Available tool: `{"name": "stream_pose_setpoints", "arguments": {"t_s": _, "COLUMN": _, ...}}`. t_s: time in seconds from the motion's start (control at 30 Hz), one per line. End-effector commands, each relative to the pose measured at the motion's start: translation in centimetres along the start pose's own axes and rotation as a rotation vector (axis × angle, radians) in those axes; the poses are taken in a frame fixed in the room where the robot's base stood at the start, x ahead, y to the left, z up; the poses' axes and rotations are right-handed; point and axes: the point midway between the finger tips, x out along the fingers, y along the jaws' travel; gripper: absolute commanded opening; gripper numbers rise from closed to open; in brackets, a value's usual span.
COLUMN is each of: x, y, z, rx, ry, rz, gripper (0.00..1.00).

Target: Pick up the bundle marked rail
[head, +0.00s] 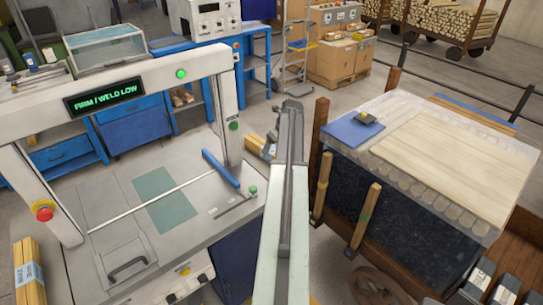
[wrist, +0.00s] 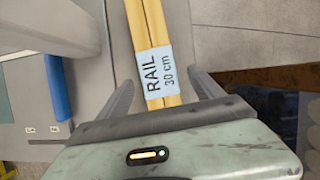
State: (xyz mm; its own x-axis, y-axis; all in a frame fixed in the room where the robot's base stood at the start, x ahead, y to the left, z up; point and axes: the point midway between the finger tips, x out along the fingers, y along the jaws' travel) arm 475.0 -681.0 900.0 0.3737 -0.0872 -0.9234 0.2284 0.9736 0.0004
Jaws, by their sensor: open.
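The bundle marked RAIL 30 cm (wrist: 147,30) is a set of pale yellow wooden strips with a light blue label. In the wrist view it runs from the top edge down between my fingers. My gripper (wrist: 164,82) is open, with one finger on each side of the labelled part and visible gaps. Its near end is hidden behind the gripper body. In the head view a short part of a wooden bundle (head: 256,146) shows just left of my arm; the arm hides the rest.
A welding press frame (head: 150,75) with a lit sign stands on the left table. Another labelled wooden bundle (head: 28,268) is at lower left. A dark crate with a wrapped top (head: 440,115) and upright wooden posts stands close on the right.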

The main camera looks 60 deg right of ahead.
Motion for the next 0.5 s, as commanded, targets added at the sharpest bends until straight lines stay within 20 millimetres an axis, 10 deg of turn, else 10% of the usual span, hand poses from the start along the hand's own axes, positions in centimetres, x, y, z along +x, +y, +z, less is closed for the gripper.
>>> {"name": "stream_pose_setpoints", "arguments": {"t_s": 0.2, "x": 4.3, "y": 0.1, "z": -0.2, "rx": -0.004, "ry": 0.0, "rz": 0.001, "gripper": 0.76}}
{"name": "stream_pose_setpoints", "arguments": {"t_s": 0.43, "x": 4.1, "y": 0.2, "z": 0.1, "rx": -0.004, "ry": 0.0, "rz": 0.001, "gripper": 0.76}}
{"name": "stream_pose_setpoints", "arguments": {"t_s": 0.5, "x": 4.1, "y": 0.2, "z": 0.1, "rx": -0.004, "ry": 0.0, "rz": 0.001, "gripper": 0.62}}
